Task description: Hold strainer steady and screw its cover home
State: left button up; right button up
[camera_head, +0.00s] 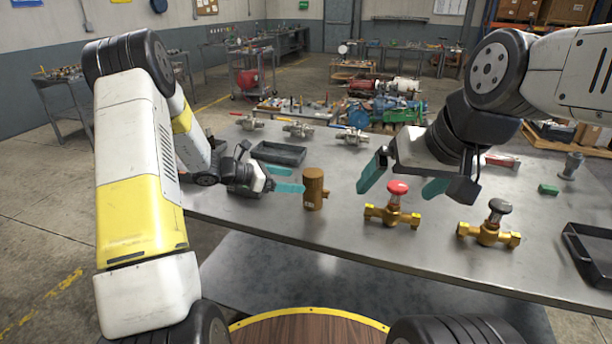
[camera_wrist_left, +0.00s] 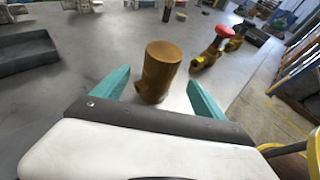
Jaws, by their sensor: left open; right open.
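The strainer (camera_head: 314,190) is a brown-bronze upright cylinder with a short side stub, standing on the steel table near its front edge. It also shows in the left wrist view (camera_wrist_left: 160,72). My left gripper (camera_head: 297,180) is open and low over the table, its teal fingers pointing at the strainer. In the left wrist view the strainer stands at the mouth of the open fingers, with a gap to each. My right gripper (camera_head: 405,182) is open and empty above the table, right of the strainer. I cannot make out a separate cover.
A brass valve with a red knob (camera_head: 393,206) and one with a black knob (camera_head: 488,226) stand to the right. A dark tray (camera_head: 278,153) lies behind the left gripper; another (camera_head: 590,252) is at the right edge. Several valves lie along the back.

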pick_arm(q)
jog(key=v, duration=0.3)
jog(key=shift+s+a+r, duration=0.15)
jog(key=shift+a+r, duration=0.05)
jog(key=shift+a, duration=0.1)
jog(key=s+d+r+m+g+y, duration=0.3)
jog(key=s+r+m, duration=0.85)
jog(key=s, duration=0.35)
jog(key=s+a+r+m+t+y, duration=0.1)
jog(key=s+a+r+m+y, duration=0.2)
jog(key=s+m, duration=0.3)
jog(key=s+a+r+m+t+y, duration=0.2)
jog(key=s+a+r+m+y, duration=0.2)
jog(key=s, duration=0.6)
jog(key=shift+m, duration=1.05)
